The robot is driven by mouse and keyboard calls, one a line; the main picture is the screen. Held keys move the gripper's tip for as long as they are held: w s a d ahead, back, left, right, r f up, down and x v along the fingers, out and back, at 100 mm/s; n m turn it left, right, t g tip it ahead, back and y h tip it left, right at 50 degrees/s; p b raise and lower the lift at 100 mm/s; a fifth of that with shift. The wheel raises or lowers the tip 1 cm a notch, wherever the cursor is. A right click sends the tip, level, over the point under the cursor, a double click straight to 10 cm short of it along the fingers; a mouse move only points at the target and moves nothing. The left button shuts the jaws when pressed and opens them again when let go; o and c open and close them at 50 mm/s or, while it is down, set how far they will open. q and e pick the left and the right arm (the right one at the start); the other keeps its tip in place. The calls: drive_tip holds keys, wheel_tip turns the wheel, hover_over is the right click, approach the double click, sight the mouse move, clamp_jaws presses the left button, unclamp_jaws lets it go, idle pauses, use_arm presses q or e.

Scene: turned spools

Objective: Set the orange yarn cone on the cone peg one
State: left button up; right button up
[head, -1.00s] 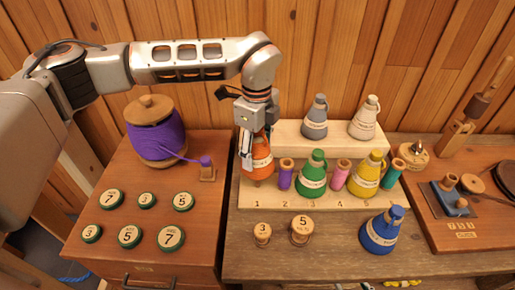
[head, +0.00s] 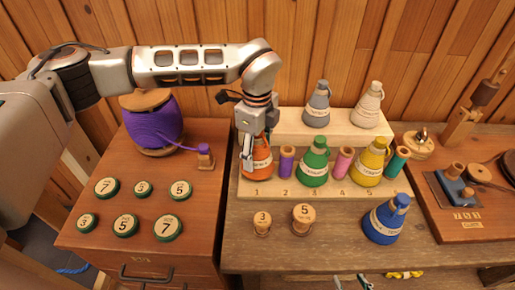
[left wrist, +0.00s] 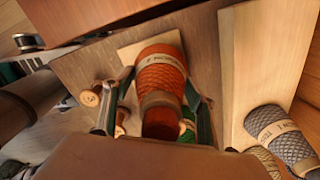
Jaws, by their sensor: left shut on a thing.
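The orange yarn cone (head: 260,166) stands upright at the number 1 place of the pale stepped rack (head: 312,198), its base at or very near the board. Cone peg one is hidden by the cone, so I cannot see the fit. My left gripper (head: 247,150) is shut on the cone's upper part from above. In the left wrist view the orange cone (left wrist: 160,85) lies between the two fingers. My right gripper (head: 353,282) shows only as tips at the bottom edge, seemingly apart and empty.
A purple spool (head: 286,162) stands close right of the orange cone, then a green cone (head: 314,165). Grey (head: 317,112) and cream (head: 369,105) cones stand on the upper step. A blue cone (head: 385,222) and two small spools stand in front.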

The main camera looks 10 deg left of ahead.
sight(257, 159)
idle(0.4)
use_arm(q)
drive_tip(key=shift+f+b, duration=0.4)
drive_tip(key=shift+f, duration=0.55)
drive_tip(key=shift+r+p, duration=0.1)
drive_tip(key=shift+p, duration=0.2)
idle(0.8)
drive_tip(key=shift+f, duration=0.65)
idle(0.3)
drive_tip(key=o, duration=1.2)
drive_tip(key=shift+c, duration=0.2)
